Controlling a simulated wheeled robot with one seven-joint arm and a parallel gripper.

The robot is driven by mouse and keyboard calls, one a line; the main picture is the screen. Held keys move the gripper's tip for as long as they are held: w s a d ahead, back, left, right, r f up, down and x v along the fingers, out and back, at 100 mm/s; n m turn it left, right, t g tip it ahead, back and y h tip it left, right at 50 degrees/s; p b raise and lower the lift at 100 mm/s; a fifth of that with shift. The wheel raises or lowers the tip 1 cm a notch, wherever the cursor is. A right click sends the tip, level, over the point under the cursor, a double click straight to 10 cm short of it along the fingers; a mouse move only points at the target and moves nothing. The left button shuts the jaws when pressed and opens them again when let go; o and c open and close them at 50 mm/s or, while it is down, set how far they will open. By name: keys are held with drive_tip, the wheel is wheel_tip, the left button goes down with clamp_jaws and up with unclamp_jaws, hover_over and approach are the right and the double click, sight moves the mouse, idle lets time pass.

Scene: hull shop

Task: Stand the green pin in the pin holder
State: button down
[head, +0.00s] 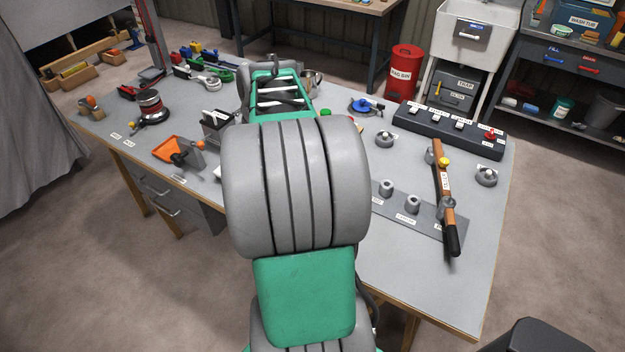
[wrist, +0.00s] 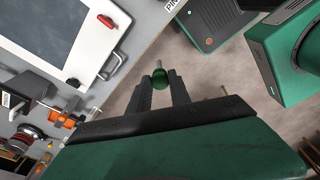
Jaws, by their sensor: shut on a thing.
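My gripper (wrist: 160,84) is shut on the green pin (wrist: 160,79) in the wrist view. The pin's round green head sits between the two fingertips, and a short grey shank sticks out beyond them. Bare floor shows behind the pin, near the bench edge. In the head view my own arm hides the gripper and the pin. I cannot make out the pin holder for certain in either view; a partly cut-off label beginning "PI" lies on the bench edge at the top of the wrist view.
In the head view a grey plate with round sockets (head: 398,206), a wooden-handled bar (head: 443,185) and a dark switch box (head: 450,133) occupy the right side.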

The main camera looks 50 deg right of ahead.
drive_tip(key=s+d+f+n+b, duration=0.2)
drive_tip(key=s+d+f+n, duration=0.4)
drive_tip(key=s+d+f, duration=0.1)
drive_tip(key=shift+s+d+g, duration=0.3)
drive_tip(key=shift+s+d, duration=0.55)
drive_tip(key=shift+s, duration=0.3)
drive_tip(key=shift+f+b, duration=0.2)
drive_tip(key=shift+b, duration=0.25)
drive_tip(key=shift+f+b, duration=0.3)
drive_tip(key=shift+f+b, duration=0.45)
drive_tip(key=shift+b, duration=0.05)
drive_tip(key=shift+f, duration=0.1)
idle(0.5)
drive_tip(key=shift+f+b, duration=0.3)
drive_tip(key=shift+f, duration=0.05)
